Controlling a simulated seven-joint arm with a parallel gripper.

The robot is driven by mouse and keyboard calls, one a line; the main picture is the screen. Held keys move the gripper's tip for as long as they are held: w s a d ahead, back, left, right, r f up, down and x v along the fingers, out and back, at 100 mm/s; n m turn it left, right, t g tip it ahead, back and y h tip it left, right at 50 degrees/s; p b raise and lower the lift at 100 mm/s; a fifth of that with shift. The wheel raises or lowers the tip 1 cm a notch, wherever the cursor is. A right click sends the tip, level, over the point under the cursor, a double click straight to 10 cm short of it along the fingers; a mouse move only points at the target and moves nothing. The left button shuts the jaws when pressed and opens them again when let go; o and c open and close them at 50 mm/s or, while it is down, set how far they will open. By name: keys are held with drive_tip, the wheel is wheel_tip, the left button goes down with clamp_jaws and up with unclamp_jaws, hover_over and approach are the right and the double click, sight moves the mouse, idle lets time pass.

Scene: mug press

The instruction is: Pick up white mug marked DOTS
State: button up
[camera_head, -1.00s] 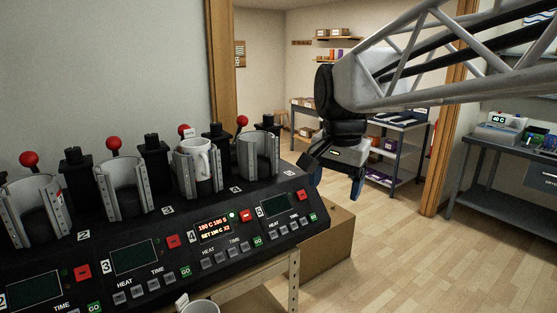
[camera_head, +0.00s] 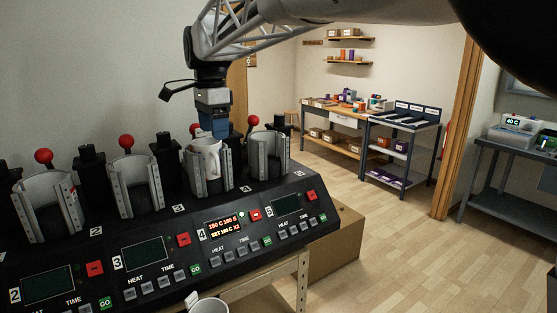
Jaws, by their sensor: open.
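A white mug (camera_head: 205,160) stands in the fourth press of the black mug press machine (camera_head: 175,222), its handle facing front right. No DOTS marking is readable on it. Another white mug (camera_head: 208,306) is cut off by the bottom edge, and its marking cannot be read either. My gripper (camera_head: 218,132) points down just above and behind the mug in the fourth press. It is open and holds nothing. Its blue fingertips are partly hidden behind the mug and press.
Red-knobbed levers and black posts (camera_head: 88,165) rise behind the presses. The other visible presses look empty. Station four's display (camera_head: 223,226) is lit. A cardboard box (camera_head: 338,245) stands on the floor at right. Workbenches (camera_head: 345,118) are at the back, and the floor between is clear.

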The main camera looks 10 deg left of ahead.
sight(214, 153)
drive_tip(key=shift+a, duration=0.45)
drive_tip(key=shift+f, duration=1.3)
drive_tip(key=shift+d+f, duration=0.15)
drive_tip(key=shift+f, duration=1.15)
drive_tip(key=shift+d+f, duration=0.1)
drive_tip(key=shift+f, duration=1.2)
drive_tip(key=c, duration=1.2)
